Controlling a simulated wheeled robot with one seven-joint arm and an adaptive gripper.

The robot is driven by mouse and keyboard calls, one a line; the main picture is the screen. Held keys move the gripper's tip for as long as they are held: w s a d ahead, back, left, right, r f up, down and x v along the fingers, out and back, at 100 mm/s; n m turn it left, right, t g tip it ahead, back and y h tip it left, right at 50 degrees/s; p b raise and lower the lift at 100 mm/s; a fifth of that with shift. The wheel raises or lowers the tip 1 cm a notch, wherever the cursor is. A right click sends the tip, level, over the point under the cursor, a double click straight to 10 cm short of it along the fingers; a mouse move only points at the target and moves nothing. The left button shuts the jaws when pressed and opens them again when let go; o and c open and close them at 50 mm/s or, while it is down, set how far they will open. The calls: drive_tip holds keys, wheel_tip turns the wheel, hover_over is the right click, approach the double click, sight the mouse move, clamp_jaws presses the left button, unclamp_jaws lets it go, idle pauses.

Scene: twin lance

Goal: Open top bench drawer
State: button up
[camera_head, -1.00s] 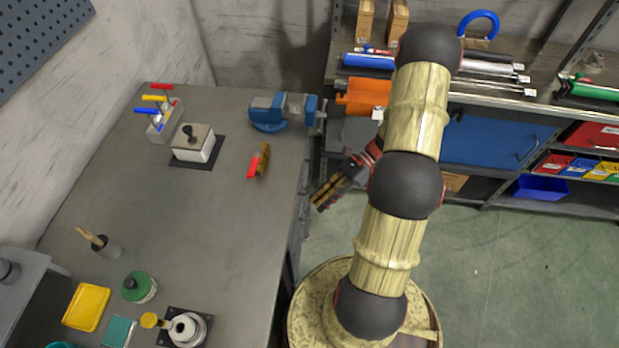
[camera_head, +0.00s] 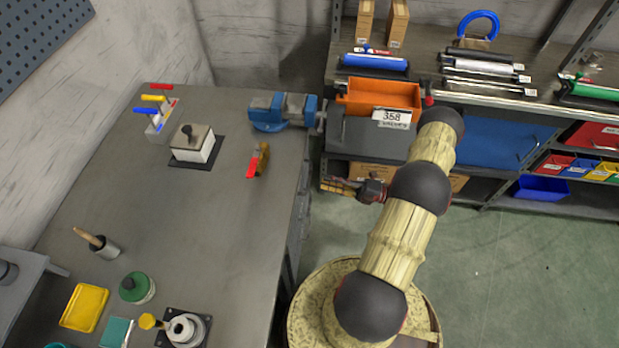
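The grey workbench (camera_head: 210,220) fills the left half of the view. Its drawer side (camera_head: 300,215) shows only as a narrow, steeply angled strip below the right edge of the top. I cannot make out the top drawer's outline or handle clearly, and no drawer visibly stands out from the bench. My gripper (camera_head: 338,186) is to the right of this side, apart from it, with its fingers pointing left toward the bench. The fingers are small and seen from above, so I cannot tell whether they are open. Nothing is visible between them.
A blue vise (camera_head: 283,111) overhangs the bench's far right corner. A shelf unit with an orange bin (camera_head: 378,94) and a blue bin (camera_head: 541,187) stands behind my arm. Green floor (camera_head: 500,270) is clear on the right. Several tools and containers stand on the bench.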

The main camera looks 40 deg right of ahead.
sight(309, 177)
drive_tip(key=b+x, duration=0.1)
drive_tip(key=x, duration=0.6)
drive_tip(key=shift+w+a+b, duration=0.2)
drive_tip(key=shift+w+b, duration=0.05)
drive_tip(key=shift+b, duration=0.15)
clamp_jaws()
idle(0.6)
